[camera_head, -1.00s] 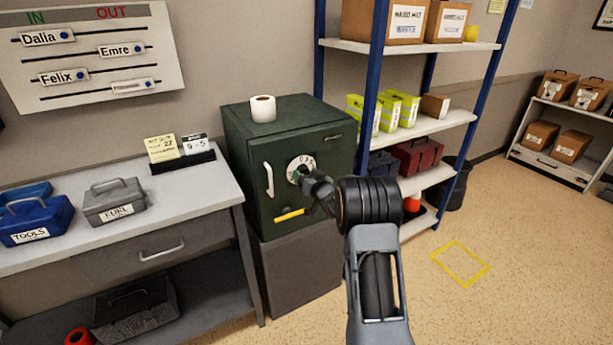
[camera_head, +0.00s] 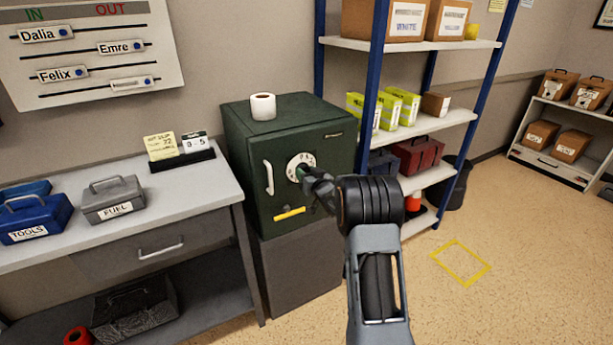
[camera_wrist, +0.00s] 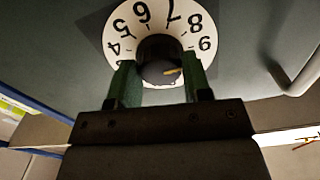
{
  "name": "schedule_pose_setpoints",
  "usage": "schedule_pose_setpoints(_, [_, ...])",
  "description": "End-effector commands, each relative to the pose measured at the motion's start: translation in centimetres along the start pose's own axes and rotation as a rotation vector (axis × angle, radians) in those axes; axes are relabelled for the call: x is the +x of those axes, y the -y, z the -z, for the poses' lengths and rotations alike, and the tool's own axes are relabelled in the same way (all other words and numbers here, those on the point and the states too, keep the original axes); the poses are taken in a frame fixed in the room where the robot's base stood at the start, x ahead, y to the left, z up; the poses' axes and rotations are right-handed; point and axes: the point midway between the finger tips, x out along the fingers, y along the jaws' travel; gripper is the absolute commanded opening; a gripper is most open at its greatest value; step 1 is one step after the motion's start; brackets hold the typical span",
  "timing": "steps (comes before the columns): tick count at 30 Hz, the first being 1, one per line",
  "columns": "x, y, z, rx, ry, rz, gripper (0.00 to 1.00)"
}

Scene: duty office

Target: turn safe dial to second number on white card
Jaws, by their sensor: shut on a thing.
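The dark green safe (camera_head: 245,150) stands on a grey base. Its white round dial (camera_head: 294,162) is on the front door. My gripper (camera_head: 304,173) is at the dial from the right and hides part of it. In the wrist view, both green fingertips of my gripper (camera_wrist: 160,80) are shut on the dark centre knob (camera_wrist: 158,48). The dial face (camera_wrist: 122,22) shows numerals including 4, 6, 7, 8 and 9 along its visible arc; its lower part is hidden. A small yellow mark shows on the knob. The white card (camera_head: 195,143) on the desk appears to read 9 - 5.
The safe's pale handle (camera_head: 268,178) is left of the dial, and a yellow bar (camera_head: 289,214) is below. A yellow note (camera_head: 161,147) stands beside the card. A paper roll (camera_head: 263,106) sits on top. The blue-post shelf (camera_head: 372,110) is close on the right.

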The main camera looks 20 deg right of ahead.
Motion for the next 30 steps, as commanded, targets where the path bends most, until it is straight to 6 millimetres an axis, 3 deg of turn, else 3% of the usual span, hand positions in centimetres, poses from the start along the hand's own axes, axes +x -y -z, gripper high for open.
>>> schedule_pose_setpoints(30, [-0.02,-0.12,-0.49,-0.913,-0.002,-0.001,0.21])
